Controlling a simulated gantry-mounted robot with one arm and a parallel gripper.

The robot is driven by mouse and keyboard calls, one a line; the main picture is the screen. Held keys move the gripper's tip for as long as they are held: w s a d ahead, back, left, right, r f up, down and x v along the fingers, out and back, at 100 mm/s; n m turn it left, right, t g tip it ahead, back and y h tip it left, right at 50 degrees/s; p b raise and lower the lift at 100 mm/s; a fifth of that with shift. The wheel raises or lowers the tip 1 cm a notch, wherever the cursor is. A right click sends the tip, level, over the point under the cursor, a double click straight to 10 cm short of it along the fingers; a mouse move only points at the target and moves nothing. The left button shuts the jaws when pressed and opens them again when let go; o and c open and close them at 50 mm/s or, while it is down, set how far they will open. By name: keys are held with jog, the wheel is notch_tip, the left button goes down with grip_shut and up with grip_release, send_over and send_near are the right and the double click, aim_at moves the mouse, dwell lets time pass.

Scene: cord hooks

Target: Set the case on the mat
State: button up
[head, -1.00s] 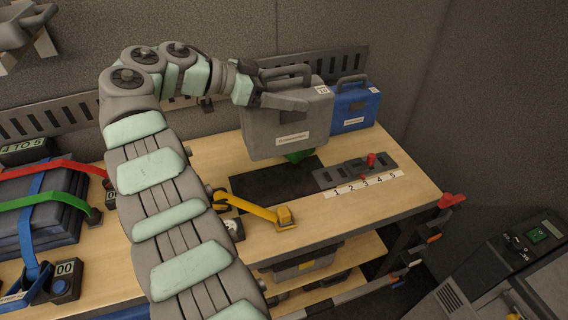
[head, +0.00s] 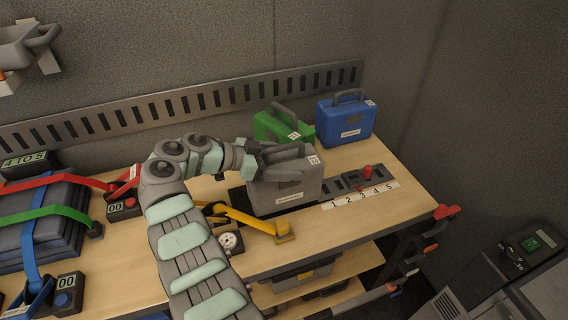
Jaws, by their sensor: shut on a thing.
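The grey case (head: 287,188) is upright in the head view, with a white label on its front and a small tag at its upper right corner. My gripper (head: 276,156) is shut on the top of the grey case; its handle is mostly hidden by the fingers. The dark mat (head: 238,198) is largely hidden behind and under the case, with a strip showing at the left. The case is low over the mat's area; I cannot tell whether its base touches.
A green case (head: 276,127) and a blue case (head: 346,125) stand behind. A slotted plate with a red lever (head: 367,172) and a numbered strip (head: 360,195) lie to the right. A yellow arm-like piece (head: 258,222) is close in front. Straps cross a dark stack (head: 50,232) at left.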

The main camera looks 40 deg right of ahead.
jog(key=shift+f, duration=0.85)
jog(key=o, duration=1.8)
